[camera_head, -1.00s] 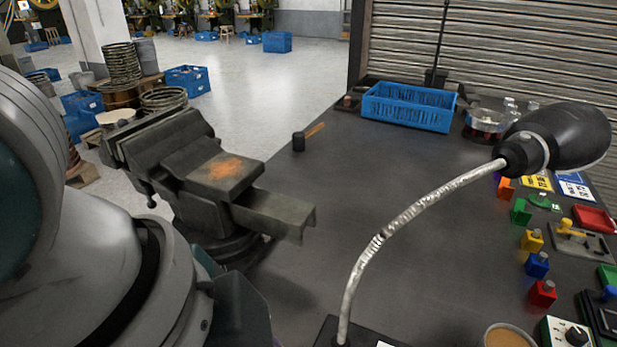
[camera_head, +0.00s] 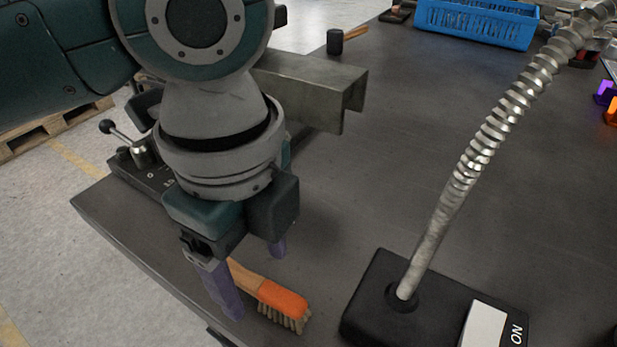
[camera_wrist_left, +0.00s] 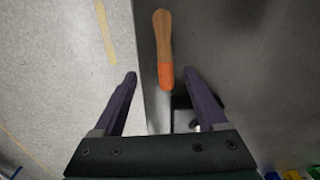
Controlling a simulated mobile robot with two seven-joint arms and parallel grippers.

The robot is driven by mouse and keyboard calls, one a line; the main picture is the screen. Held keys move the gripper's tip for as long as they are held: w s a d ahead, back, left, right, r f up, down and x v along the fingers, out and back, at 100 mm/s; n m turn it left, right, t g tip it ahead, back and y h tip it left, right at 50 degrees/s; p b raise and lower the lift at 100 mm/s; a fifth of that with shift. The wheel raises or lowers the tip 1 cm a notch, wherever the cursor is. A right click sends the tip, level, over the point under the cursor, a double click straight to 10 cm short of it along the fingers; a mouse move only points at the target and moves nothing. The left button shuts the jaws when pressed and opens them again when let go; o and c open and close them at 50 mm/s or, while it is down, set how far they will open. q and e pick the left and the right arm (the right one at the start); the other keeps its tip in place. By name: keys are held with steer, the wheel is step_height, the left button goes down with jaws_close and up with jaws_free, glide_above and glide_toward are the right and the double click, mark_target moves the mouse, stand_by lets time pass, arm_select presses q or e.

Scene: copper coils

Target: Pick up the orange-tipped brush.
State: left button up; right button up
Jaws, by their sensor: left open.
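The orange-tipped brush (camera_head: 283,299) lies on the dark table near its front edge, with a wooden handle, an orange end and pale bristles. In the left wrist view the brush (camera_wrist_left: 164,50) runs up and down the picture, its orange end nearest me. My left gripper (camera_head: 252,278) is open above the table, at the handle side of the brush in the head view. Its purple fingers also show in the left wrist view (camera_wrist_left: 160,75), spread wide with the orange end between them in the picture. Nothing is held. Part of the handle is hidden behind the gripper. My right gripper is not seen.
A lamp base (camera_head: 375,318) with a ribbed metal neck (camera_head: 470,165) stands right of the brush. A hammer (camera_head: 335,42) and a blue crate (camera_head: 478,24) are farther back. The middle of the table is clear.

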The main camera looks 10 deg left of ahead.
mark_target(268, 289)
arm_select(q)
steer(key=f, duration=0.1)
steer(key=f+b, duration=0.1)
steer(key=f, duration=0.2)
steer(key=shift+w+d+f, duration=0.3)
steer(key=shift+f, duration=0.05)
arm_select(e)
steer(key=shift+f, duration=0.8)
arm_select(q)
steer(key=shift+f, duration=0.5)
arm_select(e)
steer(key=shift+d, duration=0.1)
arm_select(q)
jaws_close()
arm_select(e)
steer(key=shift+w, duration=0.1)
